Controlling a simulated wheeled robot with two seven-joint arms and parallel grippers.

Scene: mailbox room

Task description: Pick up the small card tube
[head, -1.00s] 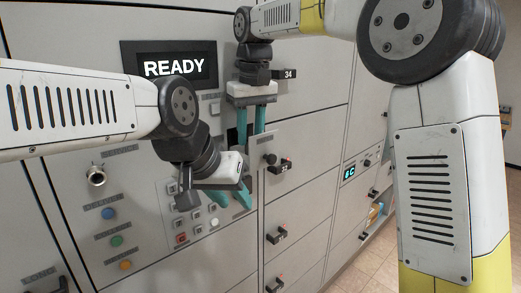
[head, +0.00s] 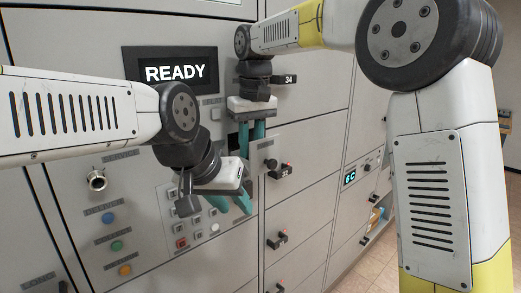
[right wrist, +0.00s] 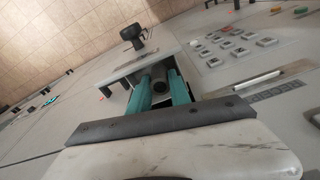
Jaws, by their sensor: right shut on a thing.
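My right gripper (head: 252,138) reaches into a small open compartment in the locker wall, right of the READY screen. In the right wrist view its teal fingers (right wrist: 160,90) are closed on a dark grey round-ended piece, which looks like the small card tube (right wrist: 158,73). Only its end shows between the fingers; the rest is hidden. My left gripper (head: 231,203) hangs before the keypad with its two teal fingers apart and nothing seen between them.
The READY screen (head: 172,69) and keypad (head: 198,222) are on the panel left of the compartment. An open door with a dark knob (right wrist: 133,33) stands beside the compartment in the right wrist view. Locker handles (head: 277,240) stick out lower right.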

